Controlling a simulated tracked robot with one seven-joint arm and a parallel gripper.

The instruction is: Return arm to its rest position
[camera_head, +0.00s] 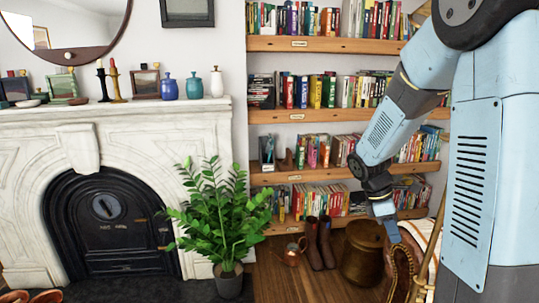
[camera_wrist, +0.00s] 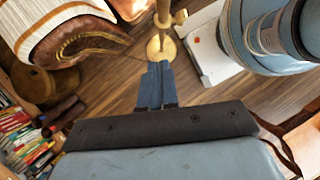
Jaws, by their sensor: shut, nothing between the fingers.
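My arm hangs down on the right side of the head view, in front of the bookshelf. My gripper (camera_head: 386,222) is at its lower end, pointing down, beside a large bronze-brown pot. In the wrist view my gripper (camera_wrist: 156,84) has its two blue fingers pressed together, with nothing between them. The fingers point toward a round brass stand foot (camera_wrist: 161,48) on the wooden floor, and they appear apart from it.
A bookshelf (camera_head: 345,115) full of books stands behind the arm. Brown boots (camera_head: 320,243), a copper can (camera_head: 292,254) and the pot (camera_head: 362,250) stand below. A potted plant (camera_head: 218,215) and a marble fireplace (camera_head: 110,130) are left. A striped cushioned seat (camera_wrist: 65,30) is close by.

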